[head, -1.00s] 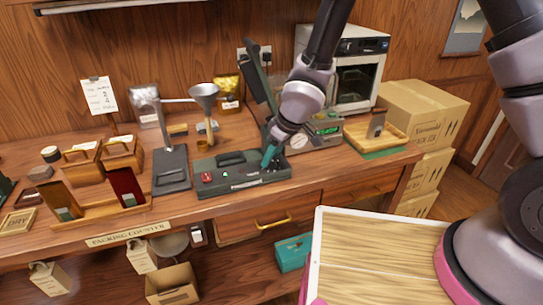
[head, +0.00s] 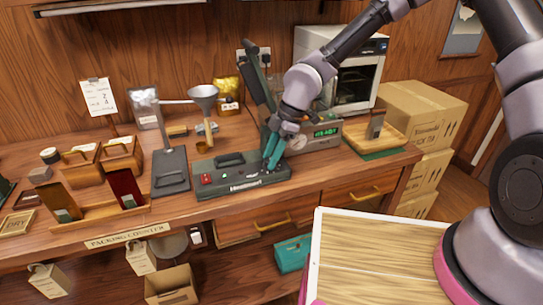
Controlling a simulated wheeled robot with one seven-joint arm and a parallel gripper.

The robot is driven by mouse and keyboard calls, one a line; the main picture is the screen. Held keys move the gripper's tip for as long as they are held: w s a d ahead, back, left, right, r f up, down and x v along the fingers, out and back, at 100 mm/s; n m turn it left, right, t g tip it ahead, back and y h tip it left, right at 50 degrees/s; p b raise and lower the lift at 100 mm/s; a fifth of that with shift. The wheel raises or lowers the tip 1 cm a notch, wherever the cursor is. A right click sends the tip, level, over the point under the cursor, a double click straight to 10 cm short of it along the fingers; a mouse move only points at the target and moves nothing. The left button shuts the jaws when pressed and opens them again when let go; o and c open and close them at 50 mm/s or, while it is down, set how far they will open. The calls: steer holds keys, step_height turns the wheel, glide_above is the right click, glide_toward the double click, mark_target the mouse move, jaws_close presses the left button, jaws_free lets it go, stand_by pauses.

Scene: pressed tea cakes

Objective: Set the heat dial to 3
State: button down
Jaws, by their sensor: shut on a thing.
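The heat sealer (head: 240,183) is a dark green machine with its arm raised, near the front of the packing counter. Its front carries a red switch (head: 206,179) and a label. My gripper (head: 268,169), with teal fingers, reaches down onto the right end of the sealer's top. It is shut on the heat dial there. The fingers cover the dial, so its pointer and numbers cannot be read.
A scale (head: 326,134) with a green display stands behind and right of my gripper. A funnel on a stand (head: 203,93) is behind the sealer. A wooden board (head: 376,140) lies at right, and a wooden rack (head: 100,211) at front left.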

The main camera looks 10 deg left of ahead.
steer(key=shift+d+f+n+g+h, duration=0.1)
steer(key=shift+n+g+h, duration=0.2)
steer(key=shift+n, duration=0.7)
steer(key=shift+c, duration=1.9)
jaws_free()
steer(key=shift+w, duration=0.1)
